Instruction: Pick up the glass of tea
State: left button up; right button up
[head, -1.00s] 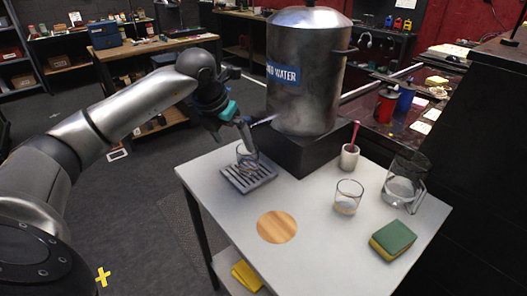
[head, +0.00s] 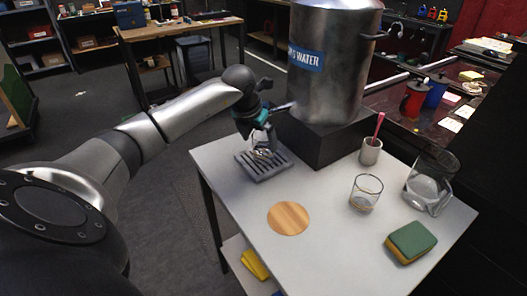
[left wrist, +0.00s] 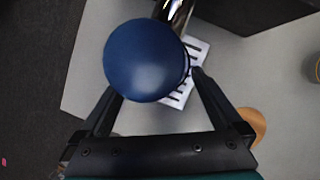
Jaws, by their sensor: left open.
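A clear glass (head: 264,154) stands on the slotted drip tray (head: 262,171) below the tap of the metal urn; its contents are hard to make out. My left gripper (head: 263,142) is at the glass in the head view and partly hides it. In the left wrist view its two fingers (left wrist: 155,90) are spread apart. A blue round knob (left wrist: 145,60) lies between them in that view, hiding most of what is below. Whether the fingers touch the glass I cannot tell. My right gripper is not in view.
The urn (head: 333,75) stands on a dark block behind the tray. A second glass (head: 365,193), a cup with a pink-handled utensil (head: 371,152), a glass pitcher (head: 430,185) and a sponge (head: 411,243) stand right. A round wooden coaster (head: 288,218) lies bare on the table.

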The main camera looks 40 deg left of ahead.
aim_at(262, 147)
pick_arm(q)
jog(key=x, duration=0.4)
jog(key=shift+d+b, duration=0.1)
jog(key=shift+b, duration=0.3)
jog(key=shift+w+f, duration=0.2)
jog(key=shift+f, duration=0.15)
jog(key=c, duration=1.1)
grip_shut()
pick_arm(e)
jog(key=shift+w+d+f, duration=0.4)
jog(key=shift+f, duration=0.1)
pick_arm(q)
jog(key=shift+r, duration=0.25)
